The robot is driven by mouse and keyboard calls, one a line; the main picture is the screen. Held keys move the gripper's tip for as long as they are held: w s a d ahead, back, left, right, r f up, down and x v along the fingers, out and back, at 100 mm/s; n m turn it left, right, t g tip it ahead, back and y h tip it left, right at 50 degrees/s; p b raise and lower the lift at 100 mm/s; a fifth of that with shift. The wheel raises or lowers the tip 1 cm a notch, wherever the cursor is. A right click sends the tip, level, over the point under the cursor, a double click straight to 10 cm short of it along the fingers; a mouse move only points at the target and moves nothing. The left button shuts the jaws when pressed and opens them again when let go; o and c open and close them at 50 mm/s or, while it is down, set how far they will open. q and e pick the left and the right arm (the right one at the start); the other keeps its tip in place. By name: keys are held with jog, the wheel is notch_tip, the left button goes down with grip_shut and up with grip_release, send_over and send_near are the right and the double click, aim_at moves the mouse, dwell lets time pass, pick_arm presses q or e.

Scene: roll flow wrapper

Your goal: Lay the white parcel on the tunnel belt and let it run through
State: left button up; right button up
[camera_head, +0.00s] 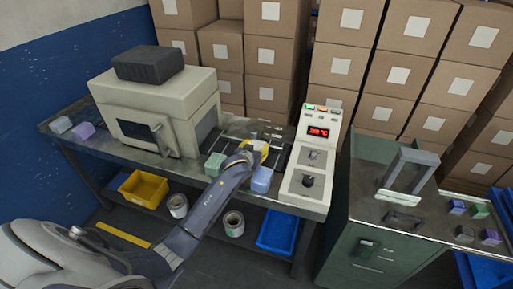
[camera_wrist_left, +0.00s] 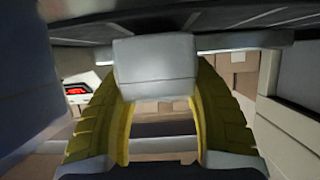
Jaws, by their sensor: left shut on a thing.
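The white parcel (camera_wrist_left: 155,68) is a pale block between the yellow fingers of my left gripper (camera_wrist_left: 160,75) in the left wrist view. The gripper is shut on it. In the head view my left gripper (camera_head: 258,146) is over the bench, between the tunnel machine and the control panel; the parcel cannot be made out clearly there. The cream tunnel machine (camera_head: 185,92) stands left of the gripper, its dark opening facing right. The dark belt area (camera_head: 236,131) lies right of the opening, partly hidden by my arm. My right gripper is out of view.
A green block (camera_head: 213,164) and a blue block (camera_head: 262,180) sit at the bench's front edge, on either side of my arm. The control panel (camera_head: 309,160) stands close on the right. Pale and purple blocks (camera_head: 83,131) lie left of the machine. Stacked boxes fill the back.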

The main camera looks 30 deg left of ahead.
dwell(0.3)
pick_arm(q)
jog(key=o, duration=1.4)
jog(key=shift+s, duration=0.1)
jog(key=v, duration=1.2)
